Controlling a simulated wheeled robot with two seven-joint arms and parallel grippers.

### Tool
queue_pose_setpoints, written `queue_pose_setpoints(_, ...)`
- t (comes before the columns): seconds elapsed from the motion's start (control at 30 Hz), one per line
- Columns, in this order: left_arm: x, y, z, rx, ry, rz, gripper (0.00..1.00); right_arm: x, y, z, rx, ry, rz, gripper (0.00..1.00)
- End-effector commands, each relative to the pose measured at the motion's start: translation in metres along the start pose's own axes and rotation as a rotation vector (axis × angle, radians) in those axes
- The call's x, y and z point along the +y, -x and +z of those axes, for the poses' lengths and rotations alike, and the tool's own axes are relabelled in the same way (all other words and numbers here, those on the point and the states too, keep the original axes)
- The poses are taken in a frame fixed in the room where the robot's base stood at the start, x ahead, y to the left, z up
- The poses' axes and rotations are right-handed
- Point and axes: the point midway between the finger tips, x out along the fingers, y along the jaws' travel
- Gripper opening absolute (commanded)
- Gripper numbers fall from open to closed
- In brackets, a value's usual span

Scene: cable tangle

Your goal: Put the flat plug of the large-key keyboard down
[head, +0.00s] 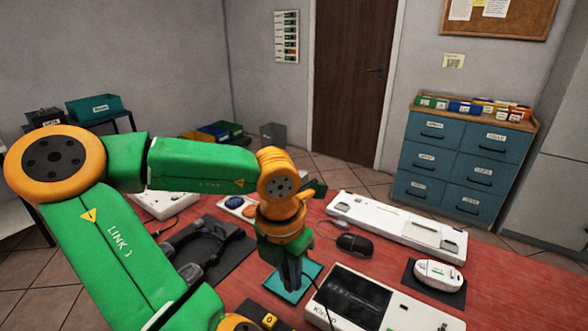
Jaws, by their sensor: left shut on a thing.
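My left gripper (291,284) points down over a small teal mat (309,275) on the red table. It is shut on the flat plug, which is mostly hidden between the dark fingers, so its shape is not clear. I cannot tell whether the plug touches the mat. A thin dark cable shows just right of the gripper. I cannot tell which device is the large-key keyboard. My right gripper is not in view.
A white device with a dark panel (353,298) stands right of the gripper. A long white unit (395,227), a black mouse (354,245) and a white mouse-like device (438,273) lie farther back. A headset (205,241) lies left. Bare red table (505,290) shows at right.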

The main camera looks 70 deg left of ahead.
Motion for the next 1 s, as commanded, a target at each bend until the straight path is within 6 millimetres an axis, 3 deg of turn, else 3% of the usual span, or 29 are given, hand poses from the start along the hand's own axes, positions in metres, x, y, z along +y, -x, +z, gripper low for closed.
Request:
queue_pose_setpoints(0.07, 0.002, 0.001, -0.005, -0.001, 0.036, 0.006, 0.00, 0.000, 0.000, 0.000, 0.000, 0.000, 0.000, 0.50)
queue_pose_setpoints(0.17, 0.011, -0.006, 0.006, 0.004, 0.053, 0.003, 0.00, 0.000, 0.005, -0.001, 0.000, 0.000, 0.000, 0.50)
queue_pose_setpoints(0.37, 0.046, -0.039, 0.060, 0.004, 0.053, 0.002, 0.00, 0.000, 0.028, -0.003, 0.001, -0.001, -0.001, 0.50)
queue_pose_setpoints(0.5, 0.063, -0.080, 0.082, 0.002, 0.051, 0.002, 0.00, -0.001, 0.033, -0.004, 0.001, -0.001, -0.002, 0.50)
queue_pose_setpoints(0.7, 0.076, -0.111, 0.098, 0.001, 0.049, 0.006, 0.00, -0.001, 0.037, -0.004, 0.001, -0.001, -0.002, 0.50)
queue_pose_setpoints(0.83, 0.076, -0.134, 0.095, 0.002, 0.048, 0.006, 0.00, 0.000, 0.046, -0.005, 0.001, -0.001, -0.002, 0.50)
queue_pose_setpoints(1.0, 0.076, -0.142, 0.094, -0.001, 0.049, 0.007, 0.00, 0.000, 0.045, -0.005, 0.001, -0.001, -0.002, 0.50)
